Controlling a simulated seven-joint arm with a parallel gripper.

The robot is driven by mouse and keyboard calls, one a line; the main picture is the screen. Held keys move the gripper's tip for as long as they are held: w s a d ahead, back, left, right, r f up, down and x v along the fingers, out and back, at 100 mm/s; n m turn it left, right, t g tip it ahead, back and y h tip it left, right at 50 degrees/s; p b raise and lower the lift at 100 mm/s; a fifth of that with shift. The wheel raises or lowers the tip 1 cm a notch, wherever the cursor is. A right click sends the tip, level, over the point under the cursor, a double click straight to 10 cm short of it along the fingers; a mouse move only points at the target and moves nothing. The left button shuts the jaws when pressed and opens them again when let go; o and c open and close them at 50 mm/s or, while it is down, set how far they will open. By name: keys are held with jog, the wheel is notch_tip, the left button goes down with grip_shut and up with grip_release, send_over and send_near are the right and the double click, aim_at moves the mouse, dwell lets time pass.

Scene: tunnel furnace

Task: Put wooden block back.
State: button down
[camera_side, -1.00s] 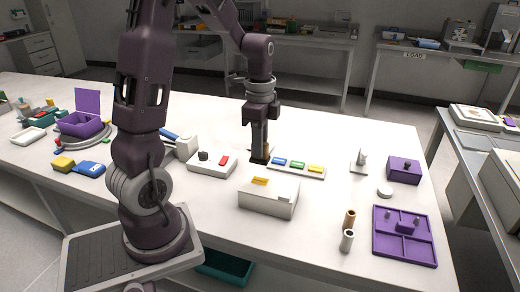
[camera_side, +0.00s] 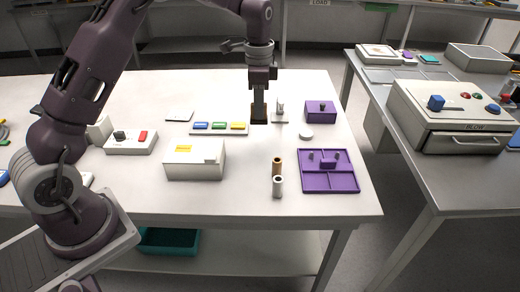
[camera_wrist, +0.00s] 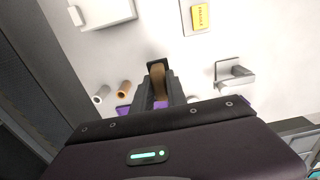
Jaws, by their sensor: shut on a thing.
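My gripper (camera_side: 259,118) hangs above the white table, just past the right end of the white strip with coloured blocks. In the wrist view its fingers (camera_wrist: 157,100) are shut on a brown wooden block (camera_wrist: 157,82). In the side view the block is mostly hidden by the fingers. I cannot tell whether the block touches the table.
A metal stand (camera_side: 280,108) is close right of my gripper. A purple box (camera_side: 321,112), white disc (camera_side: 306,132), purple divided tray (camera_side: 328,182), tan tube (camera_side: 277,166) and white tube (camera_side: 278,187) lie nearby. A white box (camera_side: 195,160) and block strip (camera_side: 218,129) stand left.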

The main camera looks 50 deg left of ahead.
jog(key=f, duration=1)
jog(key=shift+w+d, duration=0.3)
jog(key=shift+d, duration=0.05)
jog(key=shift+f, duration=0.1)
jog(key=c, duration=1.3)
grip_release()
jog(key=shift+f, duration=0.1)
